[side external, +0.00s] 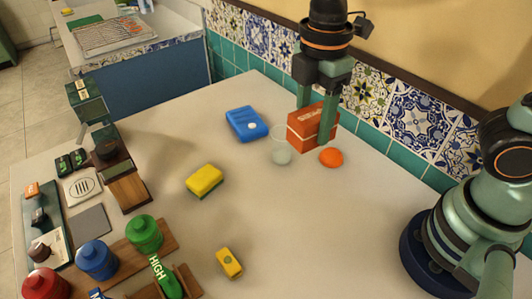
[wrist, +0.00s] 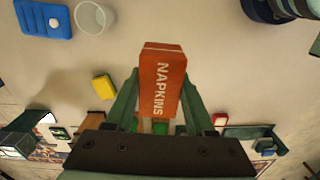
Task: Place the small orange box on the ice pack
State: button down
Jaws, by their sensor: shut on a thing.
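The small orange box (side external: 308,126), lettered NAPKINS in the wrist view (wrist: 163,75), is between the fingers of my gripper (side external: 315,125). My gripper also shows in the wrist view (wrist: 160,88), shut on the box with one finger against each side. I cannot tell whether the box's lower edge touches the table. The ice pack (side external: 240,120) is a flat blue block with a round white cap, lying on the table left of the box. It also shows in the upper left of the wrist view (wrist: 32,22). Its top is bare.
A clear glass (side external: 281,150) stands between the ice pack and the box. An orange round object (side external: 331,157) lies beside my right finger. A yellow sponge (side external: 205,180) and a small yellow block (side external: 229,262) lie nearer. The tiled wall (side external: 362,105) is close behind. The middle table is clear.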

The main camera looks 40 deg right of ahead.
jog(key=w+r, duration=0.3)
jog(key=w, duration=0.4)
jog(key=n, duration=0.1)
send_over(252, 124)
notch_tip(252, 124, down, 19)
jog(key=shift+f, duration=0.2)
jog(key=shift+f, duration=0.15)
jog(key=shift+c, duration=1.3)
grip_release()
